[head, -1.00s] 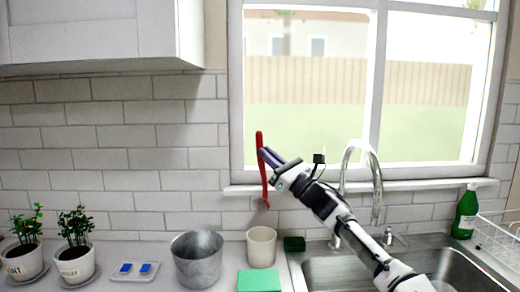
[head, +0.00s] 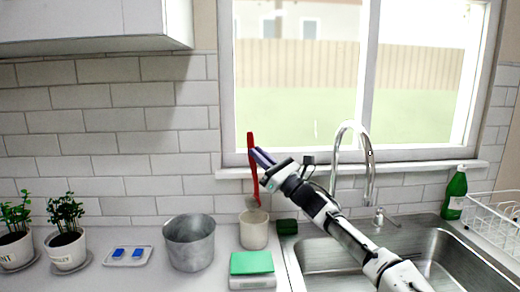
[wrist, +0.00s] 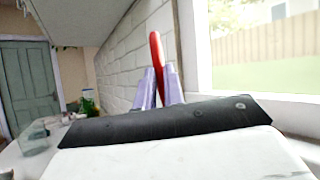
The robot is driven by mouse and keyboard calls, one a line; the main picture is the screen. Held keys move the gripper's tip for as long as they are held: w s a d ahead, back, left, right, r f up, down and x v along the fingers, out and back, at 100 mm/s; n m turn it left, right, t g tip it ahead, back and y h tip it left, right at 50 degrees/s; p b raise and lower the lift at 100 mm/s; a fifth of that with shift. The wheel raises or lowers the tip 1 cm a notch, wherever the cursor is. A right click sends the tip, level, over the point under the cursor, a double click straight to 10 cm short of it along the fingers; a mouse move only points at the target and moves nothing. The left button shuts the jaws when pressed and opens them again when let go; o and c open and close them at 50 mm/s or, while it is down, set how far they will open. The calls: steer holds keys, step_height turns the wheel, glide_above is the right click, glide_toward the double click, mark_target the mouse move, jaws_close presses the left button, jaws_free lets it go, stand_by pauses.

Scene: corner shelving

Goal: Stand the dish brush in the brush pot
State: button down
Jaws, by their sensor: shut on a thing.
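The dish brush (head: 252,150) has a long red handle and is held upright, with a slight tilt, in my gripper (head: 260,157). In the wrist view the red handle (wrist: 156,50) rises between the two purple fingers (wrist: 158,85). The cream brush pot (head: 254,233) stands on the counter directly below the brush. The brush's lower end is at about the height of the pot's rim in the head view. I cannot tell whether it is inside the opening. The wrist view does not show the pot.
A grey metal pot (head: 189,245) stands left of the brush pot. A dark green block (head: 287,227) sits to the right, by the sink (head: 400,255) and tap (head: 368,165). The window sill (head: 230,173) is behind.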

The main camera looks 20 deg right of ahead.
step_height(320, 180, down, 7)
steer(key=b, duration=0.8)
steer(key=shift+f, duration=0.15)
steer(key=c, duration=1.4)
jaws_free()
steer(key=shift+c, duration=0.2)
step_height(320, 180, up, 20)
steer(key=b, duration=0.1)
steer(key=shift+b, duration=0.35)
